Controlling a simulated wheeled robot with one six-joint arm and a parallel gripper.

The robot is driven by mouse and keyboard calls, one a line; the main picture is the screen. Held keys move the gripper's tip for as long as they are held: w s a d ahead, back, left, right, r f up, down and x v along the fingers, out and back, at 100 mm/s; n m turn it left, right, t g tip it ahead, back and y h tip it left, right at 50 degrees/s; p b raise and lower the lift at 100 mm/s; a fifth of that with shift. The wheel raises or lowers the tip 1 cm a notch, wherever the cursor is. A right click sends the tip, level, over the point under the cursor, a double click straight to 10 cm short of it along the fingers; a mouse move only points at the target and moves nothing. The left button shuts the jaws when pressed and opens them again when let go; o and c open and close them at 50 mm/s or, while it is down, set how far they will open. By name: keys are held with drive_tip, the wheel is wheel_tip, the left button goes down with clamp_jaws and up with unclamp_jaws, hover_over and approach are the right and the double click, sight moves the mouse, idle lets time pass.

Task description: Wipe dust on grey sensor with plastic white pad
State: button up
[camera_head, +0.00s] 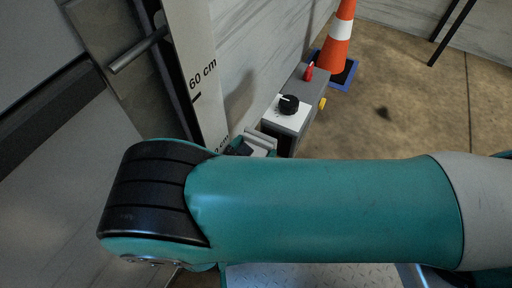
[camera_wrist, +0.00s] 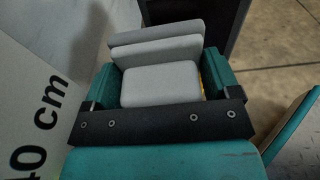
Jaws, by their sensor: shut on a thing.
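In the wrist view, my gripper (camera_wrist: 160,88) has its teal fingers closed on the sides of a pale grey-white pad (camera_wrist: 160,86). The pad has a thick block between the fingers and thinner plates (camera_wrist: 156,47) standing beyond them. In the head view, the pad (camera_head: 262,141) shows as a small pale piece just above my teal arm, beside the marked white panel; most of my gripper is hidden by the arm. I cannot clearly pick out a grey sensor or any dust on it in either view.
A white panel (camera_head: 196,60) with centimetre marks stands close on the left. A box with a white top and black knob (camera_head: 289,105) stands just beyond the pad, with a red switch (camera_head: 308,71) behind it. An orange cone (camera_head: 337,50) stands farther back. Open floor (camera_head: 425,100) lies right.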

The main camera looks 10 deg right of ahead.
drive_tip(key=shift+f+v, duration=0.2)
drive_tip(key=shift+v, duration=1.15)
drive_tip(key=shift+f+v, duration=0.2)
drive_tip(key=shift+v, duration=1.15)
drive_tip(key=shift+s, duration=0.1)
drive_tip(key=shift+f+b+v, duration=0.2)
drive_tip(key=shift+b+v, duration=0.3)
drive_tip(key=shift+v, duration=0.95)
drive_tip(key=shift+a, duration=0.1)
